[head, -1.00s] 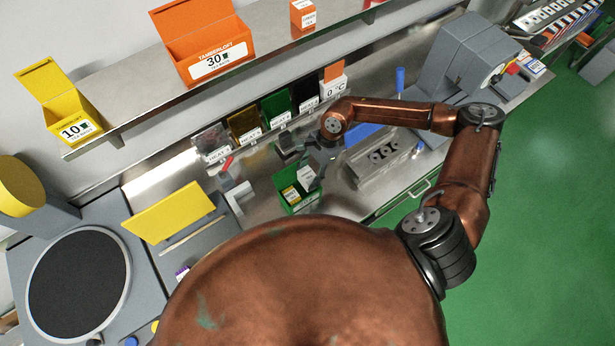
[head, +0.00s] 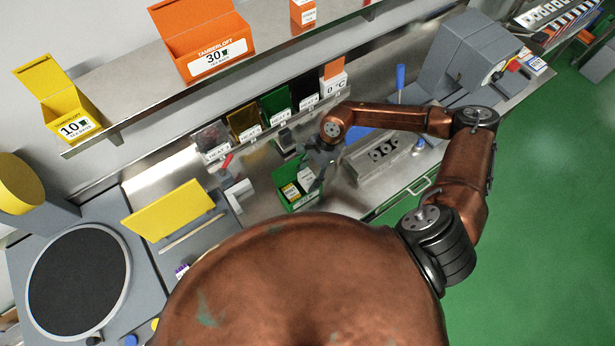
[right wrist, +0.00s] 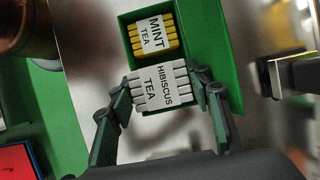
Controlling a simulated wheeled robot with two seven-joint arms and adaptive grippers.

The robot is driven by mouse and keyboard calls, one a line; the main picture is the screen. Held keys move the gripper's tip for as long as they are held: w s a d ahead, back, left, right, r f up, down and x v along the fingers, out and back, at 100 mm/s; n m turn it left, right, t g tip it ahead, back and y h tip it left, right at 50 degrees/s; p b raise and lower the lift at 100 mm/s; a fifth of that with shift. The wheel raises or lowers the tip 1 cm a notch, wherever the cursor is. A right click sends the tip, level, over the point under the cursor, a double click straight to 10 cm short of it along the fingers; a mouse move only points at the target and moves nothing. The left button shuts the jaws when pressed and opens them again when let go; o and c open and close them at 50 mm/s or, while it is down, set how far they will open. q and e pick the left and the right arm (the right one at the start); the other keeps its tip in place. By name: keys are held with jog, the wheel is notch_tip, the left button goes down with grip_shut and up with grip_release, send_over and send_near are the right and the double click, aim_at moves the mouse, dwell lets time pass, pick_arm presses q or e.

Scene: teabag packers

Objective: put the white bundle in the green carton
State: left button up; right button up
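The white bundle (right wrist: 160,87), labelled hibiscus tea, sits between the two fingers of my right gripper (right wrist: 163,74) in the right wrist view. The fingers are close along both its ends and look shut on it. In the head view the bundle (head: 306,179) is at the right part of the green carton (head: 301,206). Whether it touches the carton floor is hidden. The carton (right wrist: 213,35) also holds a yellow bundle (right wrist: 152,37) labelled mint tea, beside the white one. My right gripper (head: 316,173) is partly seen in the head view. My left gripper is not in view.
Behind the carton stands a row of labelled bins (head: 276,108). A grey block with holes (head: 384,158) is to the right. A yellow plate (head: 168,211) and a round dark disc (head: 79,270) are to the left. Orange and yellow cartons stand on the shelf (head: 133,108).

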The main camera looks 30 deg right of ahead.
jog(key=shift+o, duration=0.8)
jog(key=shift+r, duration=0.15)
jog(key=shift+r+p, duration=0.25)
jog(key=shift+p, duration=0.1)
jog(key=shift+r+p, duration=0.35)
jog(key=shift+p, duration=0.05)
jog(key=b+v, duration=0.3)
jog(key=v, duration=0.9)
